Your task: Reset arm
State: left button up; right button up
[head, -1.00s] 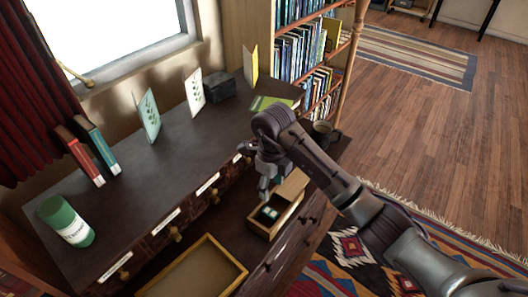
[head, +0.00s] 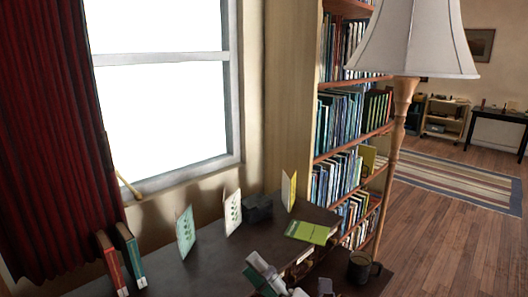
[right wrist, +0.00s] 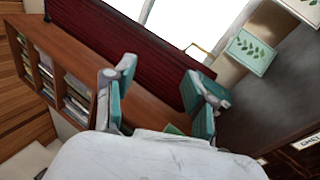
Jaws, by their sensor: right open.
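My right gripper (head: 270,277) shows at the bottom edge of the head view, in front of the dark desk (head: 215,262). In the right wrist view its two teal-padded fingers (right wrist: 160,85) stand wide apart with nothing between them. My left gripper is in neither view.
A dark mug (head: 361,267) is at right, near a lamp (head: 413,40) and a bookcase (head: 345,120).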

jog(key=w+d+f+m+t+h, duration=0.1)
jog(key=d+m+t+h, duration=0.7)
jog(key=m, duration=0.4)
jog(key=s+d+f+m+g+h, duration=0.3)
jog(key=d+f+m+g+h, duration=0.1)
jog(key=d+f+m+h, duration=0.25)
jog(key=s+d+f+m+g+h, duration=0.2)
jog(key=d+f+m+g+h, duration=0.25)
jog(key=d+f+m, duration=0.3)
jog(key=s+f+m+g+y, duration=0.1)
jog(key=s+f+g, duration=0.45)
jog(key=s, duration=0.45)
jog(key=s+f+m+g+y, duration=0.1)
jog(key=s+f+g, duration=0.5)
jog(key=s, duration=0.5)
notch_tip(320, 180, down, 28)
jog(key=s, duration=0.2)
jog(key=s+d+f+g, duration=0.1)
jog(key=s+d+f, duration=0.2)
jog(key=s+f, duration=1.2)
jog(key=shift+s, duration=0.5)
